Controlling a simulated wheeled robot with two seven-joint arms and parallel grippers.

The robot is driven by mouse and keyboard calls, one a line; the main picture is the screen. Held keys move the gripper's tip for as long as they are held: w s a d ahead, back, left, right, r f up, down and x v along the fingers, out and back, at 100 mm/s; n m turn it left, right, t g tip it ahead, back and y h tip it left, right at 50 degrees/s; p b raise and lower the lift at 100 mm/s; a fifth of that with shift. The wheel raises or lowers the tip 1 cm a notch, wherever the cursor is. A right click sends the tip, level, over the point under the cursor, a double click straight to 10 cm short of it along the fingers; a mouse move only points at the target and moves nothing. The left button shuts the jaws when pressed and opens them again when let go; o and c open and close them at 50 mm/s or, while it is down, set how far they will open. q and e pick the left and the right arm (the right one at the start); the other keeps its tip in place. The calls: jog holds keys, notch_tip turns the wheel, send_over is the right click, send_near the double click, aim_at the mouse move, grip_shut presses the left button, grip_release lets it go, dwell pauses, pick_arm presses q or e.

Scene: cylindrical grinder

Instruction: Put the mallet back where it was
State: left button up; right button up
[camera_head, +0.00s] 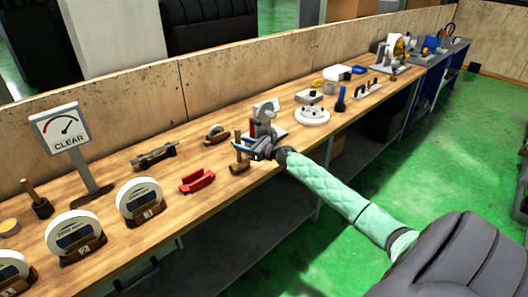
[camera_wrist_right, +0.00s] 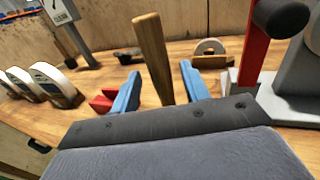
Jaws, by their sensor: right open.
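The mallet (camera_head: 239,168) stands on the wooden bench near its front edge, brown head down and wooden handle up. Its handle also shows in the right wrist view (camera_wrist_right: 153,55), rising between the fingers and leaning slightly left there. My right gripper (camera_head: 246,148) is at the handle, above the head. In the wrist view its blue fingers (camera_wrist_right: 160,90) are apart, with a gap on each side of the handle. The mallet head is hidden in the wrist view. My left gripper is not in view.
A grey machine (camera_head: 265,116) stands close behind my right gripper. A red block (camera_head: 197,181) lies to the left. Round gauges (camera_head: 140,200) and a CLEAR sign (camera_head: 58,130) stand farther left. A white disc (camera_head: 312,116) and other tools are to the right.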

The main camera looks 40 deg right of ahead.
jog(key=b+v, duration=0.4)
jog(key=v, duration=0.6)
jog(key=s+a+f+m+g+h, duration=0.25)
jog(key=s+f+m, duration=0.25)
jog(key=f+m, duration=0.65)
jog(key=s+a+f+m+g+h, duration=0.1)
jog(key=s+a+f+m+h, duration=0.4)
jog(key=f, duration=1.1)
jog(key=s+a+f+m+g+h, duration=0.1)
jog(key=s+a+f+m+h, duration=0.15)
jog(key=s+f+m, duration=0.65)
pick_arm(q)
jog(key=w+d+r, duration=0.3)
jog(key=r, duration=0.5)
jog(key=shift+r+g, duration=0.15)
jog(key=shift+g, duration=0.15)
pick_arm(e)
jog(key=s+a+f+m+g+y, duration=0.4)
jog(key=s+a+f+m+g, duration=0.6)
jog(key=s+a+f, duration=1.5)
jog(key=s+a+m, duration=0.1)
jog(key=a+m, duration=0.2)
jog(key=a, duration=0.1)
jog(key=shift+s+f+g, duration=0.3)
jog(key=shift+s+g, duration=0.05)
